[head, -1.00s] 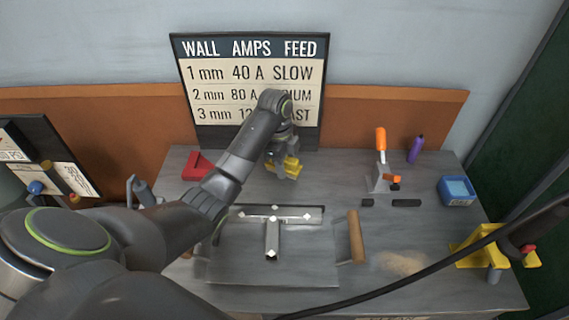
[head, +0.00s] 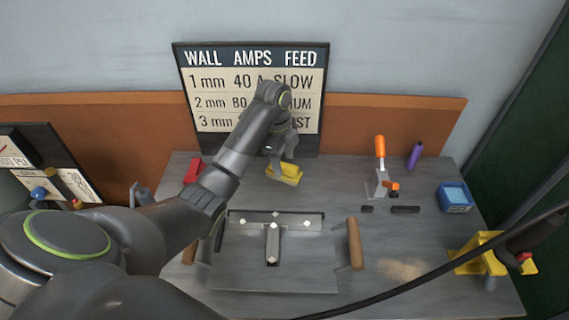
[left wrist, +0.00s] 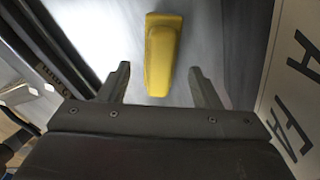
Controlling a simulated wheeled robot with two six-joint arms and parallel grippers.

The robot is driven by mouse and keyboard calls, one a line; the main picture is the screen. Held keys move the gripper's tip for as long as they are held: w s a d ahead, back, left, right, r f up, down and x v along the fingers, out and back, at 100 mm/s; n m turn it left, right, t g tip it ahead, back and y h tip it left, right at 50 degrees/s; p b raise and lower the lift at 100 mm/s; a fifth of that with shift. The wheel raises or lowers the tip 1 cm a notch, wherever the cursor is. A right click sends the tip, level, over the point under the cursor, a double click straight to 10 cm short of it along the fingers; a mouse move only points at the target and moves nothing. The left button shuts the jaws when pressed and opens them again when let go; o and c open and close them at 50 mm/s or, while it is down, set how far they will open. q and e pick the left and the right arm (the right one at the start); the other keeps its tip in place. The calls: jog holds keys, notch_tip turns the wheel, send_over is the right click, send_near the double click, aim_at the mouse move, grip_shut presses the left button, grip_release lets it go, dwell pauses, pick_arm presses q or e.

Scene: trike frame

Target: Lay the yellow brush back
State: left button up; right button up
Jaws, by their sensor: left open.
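The yellow brush (head: 284,174) lies on the grey workbench near its back edge, below the wall sign. My left gripper (head: 282,150) is above it, open and apart from it. In the left wrist view the brush (left wrist: 161,55) shows as a long yellow block ahead of and between the two open fingers (left wrist: 157,85). Its bristles cannot be made out. My right gripper is not in view.
A T-shaped metal piece (head: 273,240) lies on a plate in the middle of the bench. A red block (head: 193,168) is left of the brush. An orange-handled clamp (head: 380,165), purple bottle (head: 415,155) and blue box (head: 455,197) stand at right. A dark cable crosses the front.

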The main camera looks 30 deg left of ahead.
pick_arm(q)
jog(key=r+p, duration=0.4)
jog(key=r, duration=0.1)
jog(key=a+r+p, duration=0.1)
jog(key=r+p, duration=0.1)
jog(key=shift+r, duration=0.25)
